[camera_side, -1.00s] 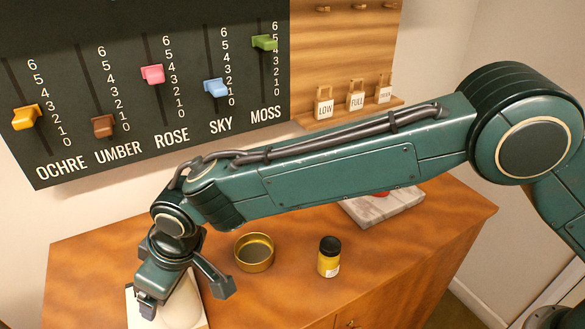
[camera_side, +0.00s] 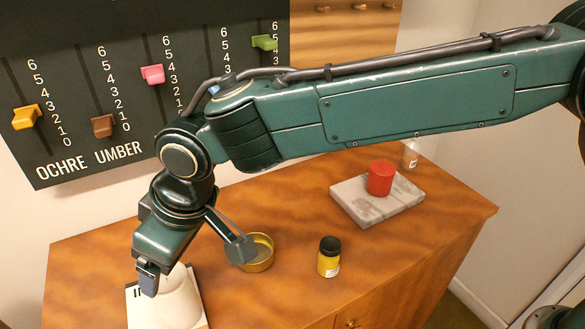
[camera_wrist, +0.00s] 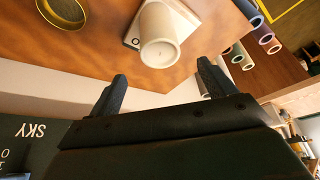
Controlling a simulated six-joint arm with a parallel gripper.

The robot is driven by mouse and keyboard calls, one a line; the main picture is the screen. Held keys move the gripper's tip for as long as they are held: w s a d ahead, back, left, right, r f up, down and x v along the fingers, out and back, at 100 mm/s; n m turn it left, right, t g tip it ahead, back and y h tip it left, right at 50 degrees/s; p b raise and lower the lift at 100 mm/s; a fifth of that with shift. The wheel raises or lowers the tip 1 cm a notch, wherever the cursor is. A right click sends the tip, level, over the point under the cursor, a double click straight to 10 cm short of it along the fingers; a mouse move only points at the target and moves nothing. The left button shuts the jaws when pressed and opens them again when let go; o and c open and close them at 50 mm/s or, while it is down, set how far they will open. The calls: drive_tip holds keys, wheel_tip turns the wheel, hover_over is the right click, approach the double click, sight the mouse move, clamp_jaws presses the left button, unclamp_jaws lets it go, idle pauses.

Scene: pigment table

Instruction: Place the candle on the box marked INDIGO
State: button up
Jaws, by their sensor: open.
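The candle, a pale cream cylinder (camera_side: 178,302), stands upright on a flat white box (camera_side: 133,312) at the front left of the cabinet top. It also shows in the wrist view (camera_wrist: 158,40), as does the box (camera_wrist: 131,36).
A brass dish (camera_side: 260,262) stands just right of my gripper, with a yellow jar (camera_side: 329,258) beyond it. A red cylinder (camera_side: 380,177) sits on a grey slab (camera_side: 350,200) at the back right. A slider board (camera_side: 80,60) hangs behind.

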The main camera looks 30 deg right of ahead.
drive_tip(key=v, duration=0.2)
drive_tip(key=shift+s+d+r, duration=0.15)
drive_tip(key=shift+r, duration=0.25)
idle(0.3)
drive_tip(key=s+d+r+m, duration=0.1)
drive_tip(key=d+r, duration=0.3)
drive_tip(key=d, duration=0.6)
drive_tip(key=d+r+m+t+h, duration=0.1)
drive_tip(key=d+r+m, duration=0.15)
drive_tip(key=d, duration=0.65)
drive_tip(key=s+d+r+m, duration=0.1)
drive_tip(key=d+r, duration=0.3)
drive_tip(key=d, duration=0.6)
drive_tip(key=s+d+f+m+h, duration=0.1)
drive_tip(key=s+d+f+m, duration=0.1)
drive_tip(key=s+d, duration=0.7)
drive_tip(key=s+d+f+m+t+h, duration=0.1)
drive_tip(key=s+d+f+m, duration=0.1)
drive_tip(key=s+d, duration=0.7)
drive_tip(key=shift+f, duration=0.2)
